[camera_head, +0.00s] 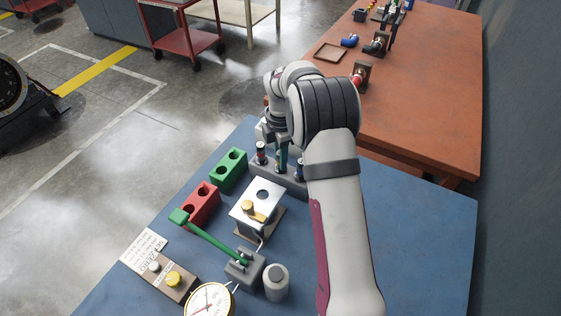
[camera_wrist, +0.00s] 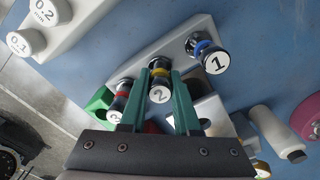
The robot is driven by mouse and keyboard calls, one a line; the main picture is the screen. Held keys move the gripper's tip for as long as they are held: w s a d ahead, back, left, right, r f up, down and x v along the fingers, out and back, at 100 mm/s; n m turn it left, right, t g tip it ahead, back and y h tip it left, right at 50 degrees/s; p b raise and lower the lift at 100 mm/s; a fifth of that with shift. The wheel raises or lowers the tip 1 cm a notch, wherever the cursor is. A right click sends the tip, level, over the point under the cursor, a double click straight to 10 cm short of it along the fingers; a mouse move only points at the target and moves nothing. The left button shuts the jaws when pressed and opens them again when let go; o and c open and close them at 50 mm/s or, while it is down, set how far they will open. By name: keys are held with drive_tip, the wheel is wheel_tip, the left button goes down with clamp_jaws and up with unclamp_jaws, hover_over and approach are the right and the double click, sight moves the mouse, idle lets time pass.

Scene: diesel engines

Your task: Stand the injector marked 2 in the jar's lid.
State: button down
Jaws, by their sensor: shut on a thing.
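The injector marked 2 (camera_wrist: 160,95), with a yellow band, is between the two green fingers of my gripper (camera_wrist: 159,74), which is shut on it. It is upright in line with the grey rack; I cannot tell whether it is still seated. In the head view my gripper (camera_head: 281,158) is over the rack, partly hidden by my arm. The injector marked 1 (camera_wrist: 215,62), blue-banded, and the one marked 3 (camera_wrist: 118,100), red-banded, stand on either side in the rack (camera_wrist: 180,45).
A green block (camera_head: 229,170) and a red block (camera_head: 201,204), both with holes, stand left of the plate. A green lever (camera_head: 210,238), a dial gauge (camera_head: 209,301) and a grey cylinder (camera_head: 275,283) stand nearer. The blue table (camera_head: 420,235) is clear at right.

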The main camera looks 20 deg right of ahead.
sight(278, 170)
wheel_tip(278, 170, up, 9)
drive_tip(key=shift+f, duration=0.1)
drive_tip(key=s+a+r, duration=0.3)
drive_tip(key=s+a, duration=0.4)
drive_tip(key=s, duration=0.2)
drive_tip(key=shift+w+f, duration=0.15)
drive_tip(key=shift+f, duration=1.95)
drive_tip(key=shift+w+f, duration=0.1)
drive_tip(key=shift+f, duration=2)
drive_tip(key=shift+f, duration=0.1)
drive_tip(key=shift+c, duration=1.2)
unclamp_jaws()
